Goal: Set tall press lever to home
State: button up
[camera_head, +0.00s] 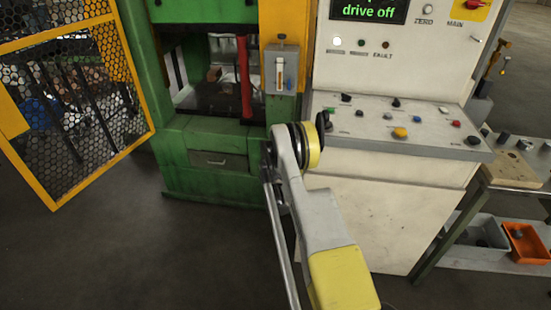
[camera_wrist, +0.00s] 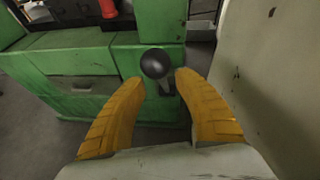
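A lever with a round black knob (camera_wrist: 155,63) stands against the green press in the wrist view. Its short grey stem shows just below the knob. My gripper (camera_wrist: 160,77) has its two yellow fingers apart, with the knob in line with the gap between their tips. I cannot tell whether either finger touches it. In the head view my arm hides the gripper and this lever.
A control cabinet (camera_head: 385,220) with a sloped panel of buttons (camera_head: 400,125) stands right of my arm; its display reads "drive off". A yellow-framed mesh door (camera_head: 143,85) hangs open at left. A bench with an orange bin (camera_head: 524,243) is at right. The floor at front left is clear.

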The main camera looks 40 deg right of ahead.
jog(key=shift+b+x, duration=0.65)
jog(key=shift+x, duration=1.7)
grip_shut()
